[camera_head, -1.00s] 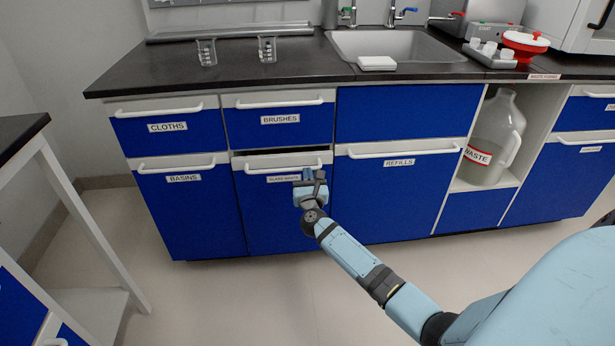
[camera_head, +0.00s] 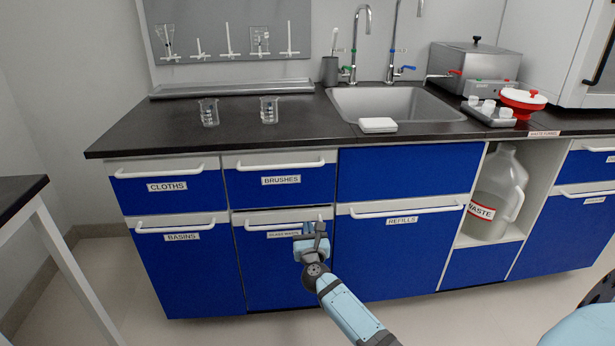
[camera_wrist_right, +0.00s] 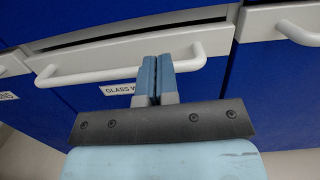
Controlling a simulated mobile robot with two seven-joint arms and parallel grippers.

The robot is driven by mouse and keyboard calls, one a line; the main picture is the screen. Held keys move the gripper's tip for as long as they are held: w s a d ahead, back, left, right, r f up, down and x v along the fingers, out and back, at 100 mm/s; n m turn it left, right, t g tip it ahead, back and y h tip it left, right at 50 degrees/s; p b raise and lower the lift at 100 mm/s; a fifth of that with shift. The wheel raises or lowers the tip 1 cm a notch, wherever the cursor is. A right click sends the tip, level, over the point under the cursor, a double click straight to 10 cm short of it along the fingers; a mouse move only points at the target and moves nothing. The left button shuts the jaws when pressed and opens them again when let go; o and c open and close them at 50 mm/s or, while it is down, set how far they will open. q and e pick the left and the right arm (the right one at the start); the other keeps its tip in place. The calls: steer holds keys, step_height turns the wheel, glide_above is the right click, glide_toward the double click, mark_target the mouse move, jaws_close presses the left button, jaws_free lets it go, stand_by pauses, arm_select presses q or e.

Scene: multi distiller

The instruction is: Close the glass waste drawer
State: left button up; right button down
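The glass waste drawer (camera_head: 285,275) is a blue front with a white top band, a white bar handle (camera_head: 284,226) and a partly covered label, below the brushes drawer (camera_head: 282,183). A thin dark gap shows along its top edge, and it stands slightly out. In the right wrist view, the handle (camera_wrist_right: 95,74) and a dark slot above the drawer show. My right gripper (camera_head: 314,230) is at the handle's right part. Its fingers (camera_wrist_right: 157,72) are together, side by side, in front of the bar; I cannot tell whether they touch it. My left gripper is out of view.
The basins cupboard (camera_head: 188,275) is on the left and the refills cupboard (camera_head: 395,255) on the right. A waste jug (camera_head: 492,200) stands in an open niche. Beakers (camera_head: 209,113) and a sink (camera_head: 400,103) are on the dark counter (camera_head: 250,138). A white-legged table (camera_head: 62,250) stands at left.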

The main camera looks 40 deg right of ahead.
arm_select(q)
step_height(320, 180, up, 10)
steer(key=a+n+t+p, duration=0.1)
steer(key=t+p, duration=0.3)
steer(key=p, duration=0.2)
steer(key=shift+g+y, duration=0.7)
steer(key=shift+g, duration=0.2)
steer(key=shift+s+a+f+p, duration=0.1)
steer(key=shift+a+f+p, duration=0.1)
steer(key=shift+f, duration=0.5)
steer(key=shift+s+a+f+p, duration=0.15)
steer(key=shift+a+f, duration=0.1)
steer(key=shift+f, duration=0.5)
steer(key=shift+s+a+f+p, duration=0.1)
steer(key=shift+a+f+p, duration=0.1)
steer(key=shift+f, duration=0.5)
arm_select(e)
steer(key=shift+t, duration=0.4)
steer(key=shift+w+r, duration=0.1)
steer(key=shift+r, duration=9.2)
